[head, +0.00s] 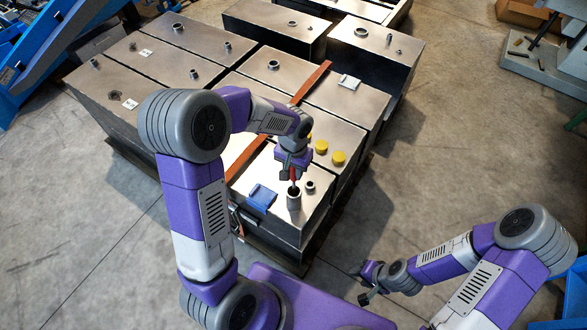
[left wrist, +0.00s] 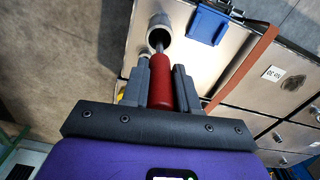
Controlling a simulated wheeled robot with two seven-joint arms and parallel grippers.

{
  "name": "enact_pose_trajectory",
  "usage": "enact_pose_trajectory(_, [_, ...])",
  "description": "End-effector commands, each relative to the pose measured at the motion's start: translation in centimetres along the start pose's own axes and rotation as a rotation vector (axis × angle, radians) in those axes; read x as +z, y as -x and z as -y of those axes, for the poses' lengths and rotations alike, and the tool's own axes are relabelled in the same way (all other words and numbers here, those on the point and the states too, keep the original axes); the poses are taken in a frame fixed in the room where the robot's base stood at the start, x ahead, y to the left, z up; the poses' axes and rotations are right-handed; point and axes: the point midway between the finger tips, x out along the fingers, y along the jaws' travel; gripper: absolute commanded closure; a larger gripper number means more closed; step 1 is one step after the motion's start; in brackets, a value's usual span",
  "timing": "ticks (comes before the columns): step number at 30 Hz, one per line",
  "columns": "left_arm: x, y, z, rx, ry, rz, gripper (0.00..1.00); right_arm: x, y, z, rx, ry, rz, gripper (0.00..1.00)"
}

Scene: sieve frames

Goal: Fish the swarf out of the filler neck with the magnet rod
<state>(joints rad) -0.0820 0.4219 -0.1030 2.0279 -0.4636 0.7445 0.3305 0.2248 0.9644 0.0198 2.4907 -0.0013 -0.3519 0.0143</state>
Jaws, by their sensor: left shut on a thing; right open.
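The magnet rod has a red handle (head: 292,182) and a thin metal shaft. My left gripper (head: 288,172) is shut on the red handle (left wrist: 160,82), above the near tank. The filler neck (head: 294,201) is a short grey tube standing up from that tank's top. In the left wrist view the shaft points into the mouth of the filler neck (left wrist: 156,22); how deep it reaches I cannot tell. The swarf is not visible. My right gripper (head: 366,283) is open and empty, low at the right, away from the tanks.
A blue tray (head: 261,197) lies left of the neck, and a smaller spout (head: 310,187) stands right of it. Several yellow caps (head: 338,158) sit behind. An orange strap (head: 310,83) crosses the tanks. The floor (head: 440,150) to the right is clear.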

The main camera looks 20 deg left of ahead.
Motion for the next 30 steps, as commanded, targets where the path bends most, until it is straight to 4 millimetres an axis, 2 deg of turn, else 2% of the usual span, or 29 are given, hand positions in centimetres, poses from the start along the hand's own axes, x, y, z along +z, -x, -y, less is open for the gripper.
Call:
enact_pose_trajectory(7, [0.0, 0.5, 0.0, 0.0, 0.0, -0.001, 1.0, 0.0, 0.4, 0.1, 0.0, 0.0, 0.0, 0.57])
enact_pose_trajectory(30, [-0.1, 6.8, 0.0, 0.0, 0.0, -0.002, 1.0, 0.2, 5.0, 1.9, 0.0, 0.0, 0.0, 0.57])
